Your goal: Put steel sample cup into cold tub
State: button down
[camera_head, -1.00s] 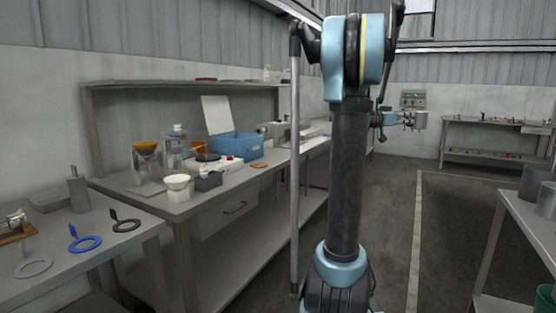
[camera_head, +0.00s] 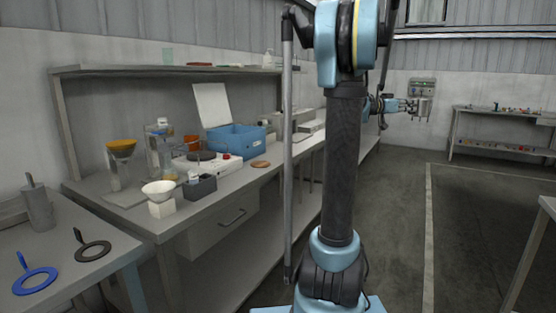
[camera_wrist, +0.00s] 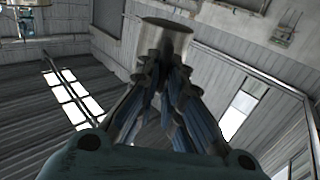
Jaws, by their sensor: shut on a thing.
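My gripper (camera_wrist: 165,72) is shut on a grey metal cup (camera_wrist: 165,28), which I take to be the steel sample cup. In the wrist view the cup sits between the fingertips, against the wall and roof. In the head view my gripper (camera_head: 413,106) is small, on the right beyond my arm column, with the grey cup (camera_head: 425,106) at its end, held off every bench. A blue open box (camera_head: 236,139) with a raised white lid stands on the left bench; it may be the cold tub. Its inside is mostly hidden, and my gripper is well apart from it.
A blue ring (camera_head: 36,281) lies on the nearer table. The floor (camera_head: 385,225) right of my column is clear.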

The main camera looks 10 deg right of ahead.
jog(key=w+a+f+n+t+y, duration=0.3)
jog(key=w+a+n+t+y, duration=0.3)
jog(key=w+a, duration=0.4)
jog(key=w+a+f+n+t+y, duration=0.45)
jog(key=w+a+t, duration=0.35)
jog(key=w, duration=0.4)
jog(key=w+a+f+n+g+y, duration=0.1)
jog(key=a+f+n+y, duration=0.2)
jog(key=a+n+y, duration=0.75)
jog(key=w+a+f+n+g+y, duration=0.1)
jog(key=a+f+y, duration=0.3)
jog(key=a, duration=1.3)
jog(key=shift+y, duration=0.9)
jog(key=f, duration=0.4)
jog(key=shift+s+a+f, duration=0.2)
jog(key=shift+a+f, duration=0.1)
jog(key=shift+f, duration=2.4)
